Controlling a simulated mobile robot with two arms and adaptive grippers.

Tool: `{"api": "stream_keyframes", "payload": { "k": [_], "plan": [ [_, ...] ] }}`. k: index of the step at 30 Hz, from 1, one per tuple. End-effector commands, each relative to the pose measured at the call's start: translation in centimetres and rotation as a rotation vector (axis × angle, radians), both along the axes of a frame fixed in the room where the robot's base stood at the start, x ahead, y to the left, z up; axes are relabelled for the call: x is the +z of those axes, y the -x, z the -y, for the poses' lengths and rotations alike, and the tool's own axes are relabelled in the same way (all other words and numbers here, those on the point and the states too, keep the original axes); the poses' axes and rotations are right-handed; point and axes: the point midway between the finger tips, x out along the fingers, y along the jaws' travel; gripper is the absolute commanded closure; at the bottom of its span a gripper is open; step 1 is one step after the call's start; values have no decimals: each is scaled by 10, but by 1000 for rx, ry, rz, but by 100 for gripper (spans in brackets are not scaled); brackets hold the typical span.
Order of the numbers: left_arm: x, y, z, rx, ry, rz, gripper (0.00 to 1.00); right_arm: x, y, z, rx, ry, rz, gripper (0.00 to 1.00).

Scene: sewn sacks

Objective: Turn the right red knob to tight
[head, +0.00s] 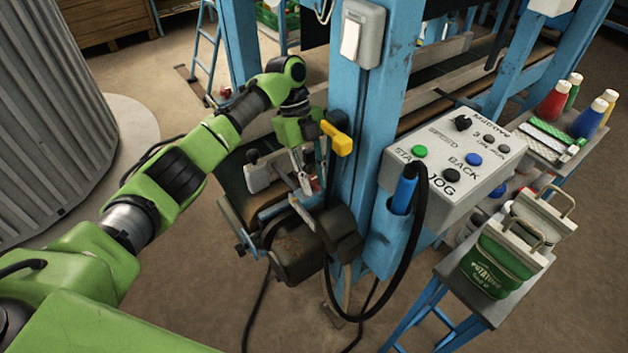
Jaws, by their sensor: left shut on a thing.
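My left gripper (308,178) reaches down beside the blue machine post, its fingers pointing downward. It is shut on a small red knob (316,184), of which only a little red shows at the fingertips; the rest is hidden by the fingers. I cannot read the knob's angle or any tight mark. No second red knob can be made out clearly. My right gripper is not in view.
A yellow handle (337,138) sticks out close to my left wrist. A dark motor housing (300,245) lies below the gripper. A grey control box (455,165) and a hanging black cable (408,265) are to the right.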

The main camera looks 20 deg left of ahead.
Motion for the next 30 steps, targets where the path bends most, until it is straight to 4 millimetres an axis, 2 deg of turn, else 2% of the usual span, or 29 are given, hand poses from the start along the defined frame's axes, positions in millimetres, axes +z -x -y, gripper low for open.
{"api": "stream_keyframes", "payload": {
  "k": [11, 12, 14, 25, 30],
  "plan": [
    [1, -1, -2, -2, -4, 3, 99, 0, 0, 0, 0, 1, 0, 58],
    [1, -1, -2, -2, -3, 4, 72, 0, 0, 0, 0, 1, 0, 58],
    [1, -1, -2, -2, -3, 4, 60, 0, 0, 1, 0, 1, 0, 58],
    [3, -1, -1, -2, -2, 1, 60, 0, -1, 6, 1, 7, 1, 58],
    [23, -7, -7, -2, -1, 5, 60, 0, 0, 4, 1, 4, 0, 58]
  ]
}}
